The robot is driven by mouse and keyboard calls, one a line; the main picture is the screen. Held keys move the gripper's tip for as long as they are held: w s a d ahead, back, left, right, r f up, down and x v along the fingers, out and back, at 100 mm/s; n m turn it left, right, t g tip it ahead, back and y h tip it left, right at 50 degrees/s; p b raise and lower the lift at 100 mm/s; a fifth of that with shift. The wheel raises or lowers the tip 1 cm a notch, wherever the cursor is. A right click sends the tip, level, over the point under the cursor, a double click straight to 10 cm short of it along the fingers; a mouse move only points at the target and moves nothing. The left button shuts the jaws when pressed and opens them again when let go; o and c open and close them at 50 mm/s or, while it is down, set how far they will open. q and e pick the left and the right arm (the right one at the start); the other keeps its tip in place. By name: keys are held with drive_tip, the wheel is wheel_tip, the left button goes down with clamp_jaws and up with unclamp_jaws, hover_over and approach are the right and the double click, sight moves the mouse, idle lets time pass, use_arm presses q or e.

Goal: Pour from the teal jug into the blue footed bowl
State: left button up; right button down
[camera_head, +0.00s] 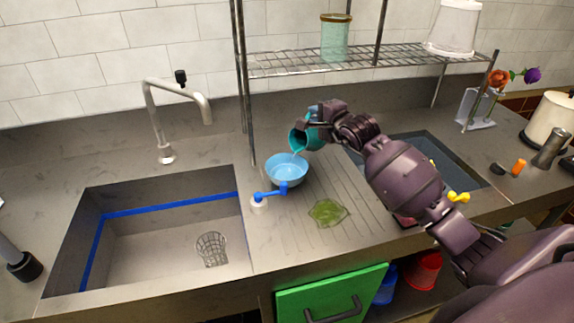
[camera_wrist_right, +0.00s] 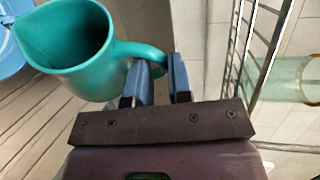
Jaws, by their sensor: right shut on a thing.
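The teal jug (camera_head: 299,140) is tilted in the head view, its mouth above the blue footed bowl (camera_head: 287,172). A thin pale stream seems to run from its lip into the bowl. My right gripper (camera_head: 316,114) is shut on the jug's handle. In the right wrist view, the fingers (camera_wrist_right: 160,72) close on the handle of the jug (camera_wrist_right: 95,75), whose inside looks dark with no clear liquid level. A strip of the bowl (camera_wrist_right: 8,45) shows at that view's left edge. The bowl stands upright on the counter. My left gripper is not in view.
A blue-handled fitting (camera_head: 265,194) stands close in front of the bowl. A green cloth-like item (camera_head: 327,212) lies on the ridged drainboard. Sinks lie left (camera_head: 150,250) and right. A wire shelf (camera_head: 330,62) holds a glass (camera_head: 335,40) overhead.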

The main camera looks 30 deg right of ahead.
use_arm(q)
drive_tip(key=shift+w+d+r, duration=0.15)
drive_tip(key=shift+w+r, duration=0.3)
use_arm(e)
drive_tip(key=shift+s+a+r+n, duration=0.1)
drive_tip(key=shift+a+r+n, duration=0.15)
drive_tip(key=shift+n, duration=0.05)
drive_tip(key=shift+r, duration=0.1)
